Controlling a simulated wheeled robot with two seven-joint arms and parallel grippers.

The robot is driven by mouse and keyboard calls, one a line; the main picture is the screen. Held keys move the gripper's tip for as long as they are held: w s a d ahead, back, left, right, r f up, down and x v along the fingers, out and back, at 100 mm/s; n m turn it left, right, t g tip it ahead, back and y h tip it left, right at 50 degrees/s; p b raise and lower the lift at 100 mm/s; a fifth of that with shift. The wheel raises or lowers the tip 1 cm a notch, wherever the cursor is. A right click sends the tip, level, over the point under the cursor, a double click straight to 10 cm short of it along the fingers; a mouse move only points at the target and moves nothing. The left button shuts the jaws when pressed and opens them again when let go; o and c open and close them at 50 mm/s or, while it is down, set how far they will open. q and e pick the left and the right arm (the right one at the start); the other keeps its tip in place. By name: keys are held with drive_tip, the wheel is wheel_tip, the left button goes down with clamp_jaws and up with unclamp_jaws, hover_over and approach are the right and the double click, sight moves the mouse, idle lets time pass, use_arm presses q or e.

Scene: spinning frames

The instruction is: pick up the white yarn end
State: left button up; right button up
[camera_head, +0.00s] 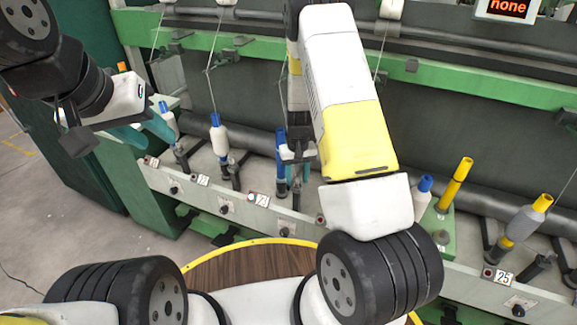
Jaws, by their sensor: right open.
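Thin white yarn strands run up from the bobbins; one strand (209,88) rises from a blue-topped white bobbin (218,135). I cannot make out a loose white yarn end. My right gripper (298,165) points down in the middle, open, close beside a blue tube (281,160). Its arm hides part of the frame behind it, and I cannot tell whether yarn lies between its fingers. My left gripper (72,132) is at the left, away from the middle bobbins; its finger gap is not clear.
Green rails (450,79) cross the spinning frame above. A yellow tube (455,184) stands on a green block at right, near a grey bobbin (525,222) with a yellow top. A round wooden top with a yellow rim (240,242) is in front. Floor is clear at lower left.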

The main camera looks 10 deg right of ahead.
drive_tip(key=shift+f, duration=0.2)
clamp_jaws()
